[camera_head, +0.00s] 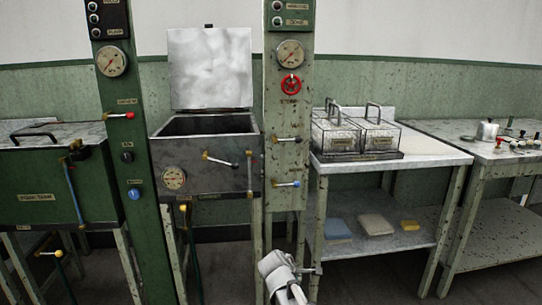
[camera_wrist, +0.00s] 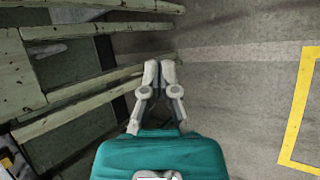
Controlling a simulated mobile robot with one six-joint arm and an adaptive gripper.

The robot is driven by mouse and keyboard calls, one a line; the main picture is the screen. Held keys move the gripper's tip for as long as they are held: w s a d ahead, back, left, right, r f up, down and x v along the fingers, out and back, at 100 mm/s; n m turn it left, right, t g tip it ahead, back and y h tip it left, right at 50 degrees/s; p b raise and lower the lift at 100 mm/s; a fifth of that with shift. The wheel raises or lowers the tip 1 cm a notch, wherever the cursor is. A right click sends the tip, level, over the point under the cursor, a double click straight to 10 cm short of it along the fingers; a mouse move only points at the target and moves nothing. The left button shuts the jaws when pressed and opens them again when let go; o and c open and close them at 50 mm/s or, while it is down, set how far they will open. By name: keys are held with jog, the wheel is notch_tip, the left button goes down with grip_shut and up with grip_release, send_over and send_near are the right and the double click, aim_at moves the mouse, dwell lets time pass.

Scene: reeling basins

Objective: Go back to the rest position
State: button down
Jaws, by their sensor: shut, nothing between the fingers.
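My gripper (camera_wrist: 159,72) shows in the wrist view with its two fingers together and nothing between them. It hangs over bare grey floor, beside worn pale green bars on the left, and touches nothing that I can see. In the head view part of my arm (camera_head: 280,275) shows at the bottom centre, low in front of the basin stand; the fingertips are not clear there.
An open-lidded basin (camera_head: 205,165) stands centre left, with levers on its front and on the green posts. A yellow floor line (camera_wrist: 300,105) lies right of my gripper, with free floor between.

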jog(key=s+d+f+m+g+y+p, duration=0.1)
jog(key=s+d+m+g+y, duration=0.25)
jog(key=s+m, duration=0.45)
jog(key=s+d+f+m+g+y+p, duration=0.1)
jog(key=s+d+f+m+g+y, duration=0.15)
jog(key=s+d+m, duration=0.4)
notch_tip(320, 180, up, 39)
jog(key=s+a+m+h+p, duration=0.1)
jog(key=m+p, duration=0.1)
jog(key=p, duration=3.5)
jog(key=shift+s+f+g+p, duration=0.15)
jog(key=shift+g+p, duration=0.25)
